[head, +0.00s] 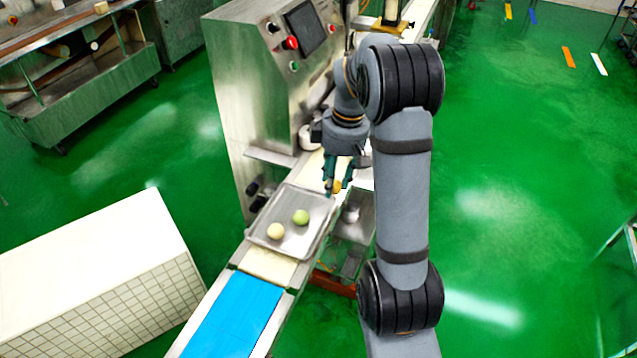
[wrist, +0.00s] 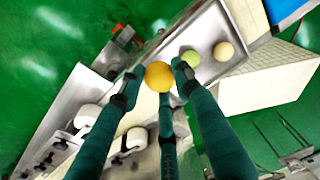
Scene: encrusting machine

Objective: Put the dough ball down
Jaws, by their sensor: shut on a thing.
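My gripper (head: 335,184) is shut on an orange-yellow dough ball, which shows clearly between the fingers in the wrist view (wrist: 158,76). In the head view the held ball (head: 337,186) is small and partly hidden by the fingers. The gripper is above the far right end of a metal tray (head: 262,222). A green dough ball (head: 300,217) and a cream dough ball (head: 275,231) lie in the tray, apart from each other. Both also show in the wrist view, the green one (wrist: 190,58) nearer the held ball than the cream one (wrist: 223,51).
The tray sits on a conveyor with a blue belt (head: 231,316) at its near end. The steel encrusting machine (head: 240,110) stands at the left behind the tray. A white tiled block (head: 100,270) is at the lower left.

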